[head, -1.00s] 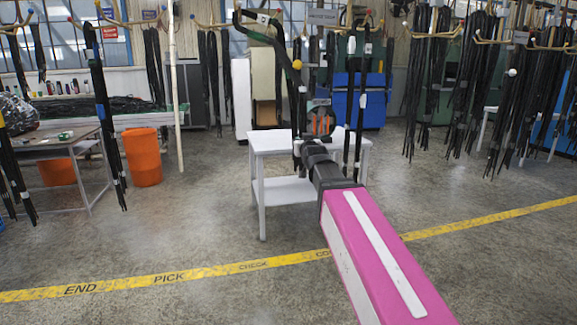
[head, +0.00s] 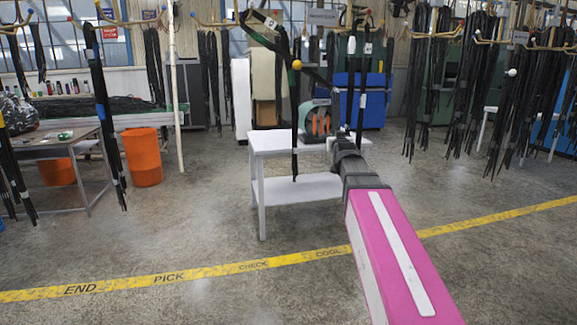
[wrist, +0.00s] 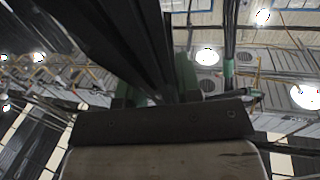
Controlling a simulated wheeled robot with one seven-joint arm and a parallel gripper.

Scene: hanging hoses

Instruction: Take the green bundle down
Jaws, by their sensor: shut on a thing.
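My gripper (head: 337,142) is at the end of my pink arm, over the right end of the white table, small and partly hidden by my wrist. It is shut on the green bundle, a set of black hoses with green on it (head: 263,35). The bundle runs slantwise from the upper left down towards my gripper. In the wrist view black hoses (wrist: 125,45) rise close above the dark jaw edge (wrist: 160,122), with green (wrist: 185,75) behind them. The yellow-tipped peg (head: 296,65) shows beside the bundle. Whether any hose still rests on the peg is unclear.
Other hose bundles hang at the left (head: 103,100) and right (head: 430,80). A white table (head: 278,143) stands below my gripper. An orange bin (head: 143,158) and a workbench (head: 60,140) are at the left. The floor in front is clear.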

